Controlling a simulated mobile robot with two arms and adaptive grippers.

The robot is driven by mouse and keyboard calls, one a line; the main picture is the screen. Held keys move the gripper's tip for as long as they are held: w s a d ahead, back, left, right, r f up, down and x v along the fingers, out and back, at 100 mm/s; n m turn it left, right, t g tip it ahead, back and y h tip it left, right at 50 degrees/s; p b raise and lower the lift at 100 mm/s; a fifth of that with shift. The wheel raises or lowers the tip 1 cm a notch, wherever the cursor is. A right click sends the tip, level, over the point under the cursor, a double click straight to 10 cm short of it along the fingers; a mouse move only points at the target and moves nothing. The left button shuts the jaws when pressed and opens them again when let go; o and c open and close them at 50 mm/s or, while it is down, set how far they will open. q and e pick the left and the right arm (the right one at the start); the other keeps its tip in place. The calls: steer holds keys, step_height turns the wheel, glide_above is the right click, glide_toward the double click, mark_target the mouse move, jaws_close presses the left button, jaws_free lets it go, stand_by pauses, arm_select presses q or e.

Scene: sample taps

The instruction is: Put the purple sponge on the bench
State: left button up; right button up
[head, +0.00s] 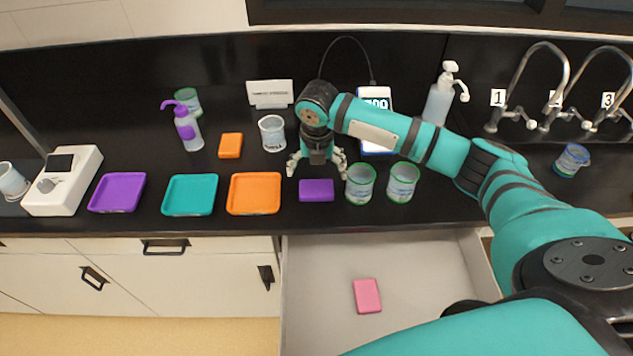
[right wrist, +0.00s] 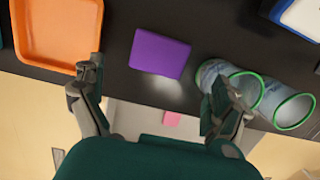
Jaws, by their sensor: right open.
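The purple sponge (head: 316,190) lies flat on the black bench (head: 250,219), between the orange tray and a green-rimmed beaker. It also shows in the right wrist view (right wrist: 159,53), ahead of the fingers and apart from them. My right gripper (head: 317,168) is open and empty, pointing down over the bench just behind the sponge in the head view. Its two fingers show spread apart in the right wrist view (right wrist: 155,100). My left gripper is not in view.
Two green-rimmed beakers (head: 360,184) (head: 403,182) stand close to the sponge's right. The orange tray (head: 254,208) is on its left. Below the bench edge, an open drawer (head: 320,275) holds a pink sponge (head: 367,296). An orange sponge (head: 230,145) lies farther back.

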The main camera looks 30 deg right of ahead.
steer(key=shift+s+a+r, duration=0.1)
steer(key=shift+s+r, duration=0.05)
steer(key=shift+r, duration=1)
steer(key=shift+s+a+r, duration=0.1)
steer(key=shift+s+r, duration=0.05)
steer(key=shift+r, duration=1)
